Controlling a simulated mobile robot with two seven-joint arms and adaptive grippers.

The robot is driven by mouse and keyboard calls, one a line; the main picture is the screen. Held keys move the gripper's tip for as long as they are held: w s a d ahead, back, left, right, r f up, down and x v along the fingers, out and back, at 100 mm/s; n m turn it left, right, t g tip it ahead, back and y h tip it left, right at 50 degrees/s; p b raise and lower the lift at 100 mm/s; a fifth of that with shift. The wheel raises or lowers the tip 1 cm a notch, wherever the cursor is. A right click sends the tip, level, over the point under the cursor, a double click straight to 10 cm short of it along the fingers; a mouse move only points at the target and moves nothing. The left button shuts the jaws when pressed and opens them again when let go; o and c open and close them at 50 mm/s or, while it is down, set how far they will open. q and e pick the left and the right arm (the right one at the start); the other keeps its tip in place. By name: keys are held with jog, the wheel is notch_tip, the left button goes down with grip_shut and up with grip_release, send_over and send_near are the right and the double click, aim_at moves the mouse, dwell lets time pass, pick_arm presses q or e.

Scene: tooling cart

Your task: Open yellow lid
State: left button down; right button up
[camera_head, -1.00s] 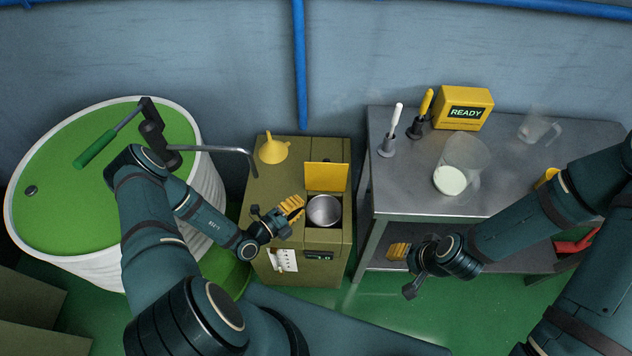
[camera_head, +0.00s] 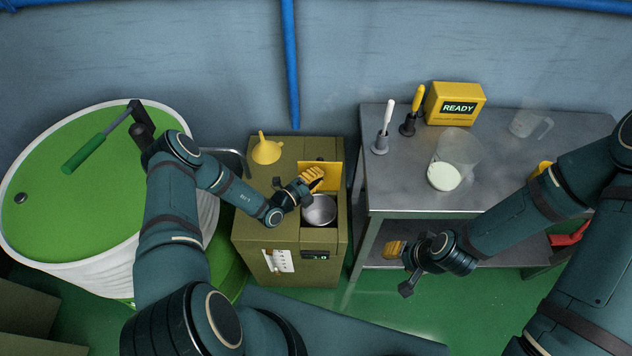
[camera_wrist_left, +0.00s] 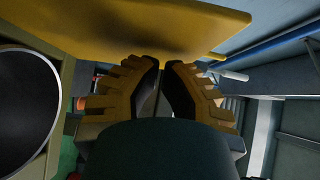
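The yellow lid (camera_head: 333,180) stands raised, roughly upright, at the back of the round metal opening (camera_head: 319,211) on the olive box (camera_head: 247,240). My left gripper (camera_head: 314,175) is in front of the lid and hides part of it. In the left wrist view the lid (camera_wrist_left: 130,28) spans the top, close to my left gripper (camera_wrist_left: 165,62). Its fingers are together with only a thin gap and nothing between them. Whether they touch the lid is unclear. My right gripper (camera_head: 395,248) hangs in front of the metal table, away from the box; its finger gap is not clear.
A yellow funnel (camera_head: 266,151) stands on the box's back left. A green-topped drum (camera_head: 75,190) is at the left. The metal table (camera_head: 400,185) at the right holds a clear beaker (camera_head: 458,150), two handled tools and a yellow READY box (camera_head: 455,104).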

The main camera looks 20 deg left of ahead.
dwell(0.3)
pick_arm(q)
jog(key=shift+w+a+b, duration=0.2)
jog(key=shift+w+b, duration=0.25)
jog(key=shift+w, duration=0.1)
jog(key=shift+w+a+b, duration=0.15)
jog(key=shift+w+b, duration=0.3)
jog(key=shift+w, duration=0.1)
jog(key=shift+r, duration=0.15)
pick_arm(e)
jog(key=shift+s+f, duration=0.25)
jog(key=shift+f, duration=0.55)
pick_arm(q)
jog(key=shift+s, duration=0.15)
pick_arm(e)
jog(key=shift+r, duration=0.1)
